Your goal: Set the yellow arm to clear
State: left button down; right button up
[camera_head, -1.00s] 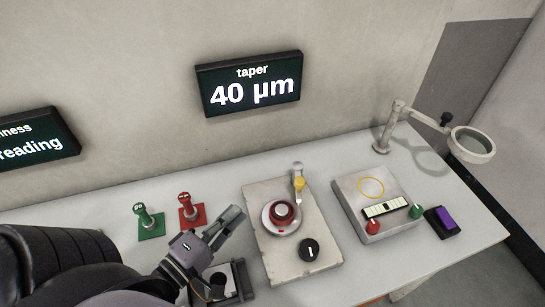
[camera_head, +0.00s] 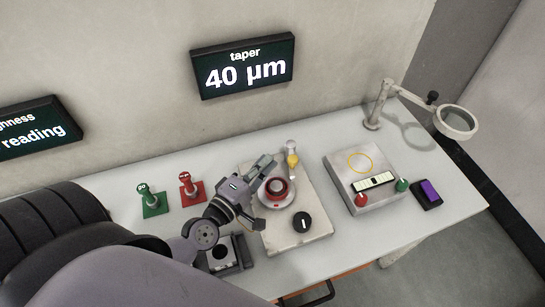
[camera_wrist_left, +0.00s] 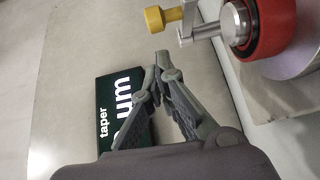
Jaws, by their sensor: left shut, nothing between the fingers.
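The yellow arm (camera_head: 292,160) sits on a pale post at the back of the plate, beside a round disc with a red ring (camera_head: 276,189). In the left wrist view its yellow knob (camera_wrist_left: 155,18) shows at the top, joined to a grey link, with the red ring (camera_wrist_left: 272,22) to its right. My left gripper (camera_head: 268,162) comes in from the left, just left of the yellow arm and over the disc's back left edge. In the left wrist view its fingertips (camera_wrist_left: 162,57) are together and empty, apart from the yellow knob. My right gripper is not in view.
A black knob (camera_head: 302,222) is on the same plate (camera_head: 310,197). Green (camera_head: 151,200) and red (camera_head: 189,188) handled pieces stand to the left. A grey block (camera_head: 341,177) and magnifier (camera_head: 458,122) are to the right. The wall display (camera_head: 243,68) reads taper 40 µm.

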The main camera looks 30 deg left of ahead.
pick_arm(q)
jog(key=shift+w+d, duration=0.55)
jog(key=shift+d, duration=0.3)
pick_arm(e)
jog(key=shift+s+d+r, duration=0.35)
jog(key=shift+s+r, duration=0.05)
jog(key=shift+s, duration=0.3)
pick_arm(q)
jog(key=shift+p, duration=0.3)
jog(key=shift+d+r+y+p, duration=0.1)
jog(key=shift+d+y+p, duration=0.05)
jog(key=shift+y+p, duration=0.2)
jog(key=shift+d+n+y, duration=0.15)
jog(key=shift+n+y, duration=0.1)
jog(key=shift+n, duration=0.05)
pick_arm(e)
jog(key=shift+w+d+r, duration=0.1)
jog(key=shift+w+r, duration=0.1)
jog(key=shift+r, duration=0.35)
pick_arm(q)
jog(key=shift+w+d+p, duration=0.1)
jog(key=shift+p, duration=0.25)
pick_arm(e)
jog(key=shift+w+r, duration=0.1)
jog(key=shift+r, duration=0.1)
